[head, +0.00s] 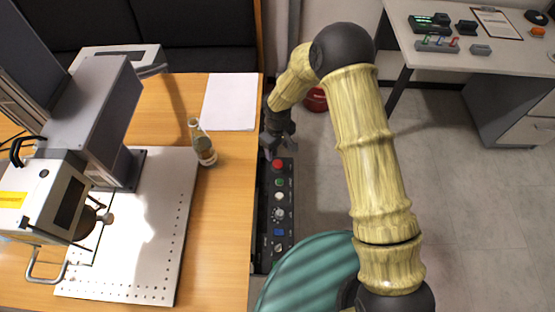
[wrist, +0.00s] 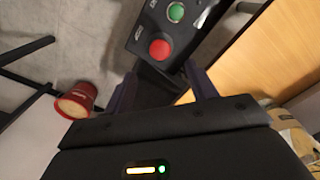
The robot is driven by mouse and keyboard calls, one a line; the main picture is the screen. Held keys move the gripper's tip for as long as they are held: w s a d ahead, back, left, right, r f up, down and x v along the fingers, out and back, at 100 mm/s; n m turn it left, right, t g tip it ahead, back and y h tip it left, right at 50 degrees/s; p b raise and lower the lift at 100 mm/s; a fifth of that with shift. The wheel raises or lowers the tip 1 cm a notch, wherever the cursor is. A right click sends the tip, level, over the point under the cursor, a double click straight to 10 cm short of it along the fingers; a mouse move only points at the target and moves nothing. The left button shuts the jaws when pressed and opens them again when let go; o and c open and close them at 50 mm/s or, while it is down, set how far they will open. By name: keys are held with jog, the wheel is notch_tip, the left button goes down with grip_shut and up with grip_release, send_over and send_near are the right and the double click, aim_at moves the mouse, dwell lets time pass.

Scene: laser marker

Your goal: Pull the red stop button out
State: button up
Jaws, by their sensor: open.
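The red stop button (head: 277,163) is at the far end of a black control panel (head: 264,235) along the table's right edge. In the wrist view the red button (wrist: 160,49) shows as a round cap just beyond my fingers, beside a green button (wrist: 176,12). My gripper (head: 277,145) is at the far end of the panel, close to the red button. In the wrist view my gripper (wrist: 163,88) is open, its two dark fingers apart and nothing between them. The red button lies ahead of the fingertips, apart from them.
The wooden table (head: 228,200) holds a laser marker (head: 85,120), a perforated white plate (head: 150,240), a bottle (head: 203,145) and paper (head: 230,101). A red bin (head: 316,99) stands on the floor behind my arm. Other knobs and buttons line the panel towards the near end.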

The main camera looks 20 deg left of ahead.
aim_at(278, 163)
notch_tip(278, 163, down, 8)
jog(key=shift+f+p, duration=0.1)
jog(key=shift+p, duration=0.25)
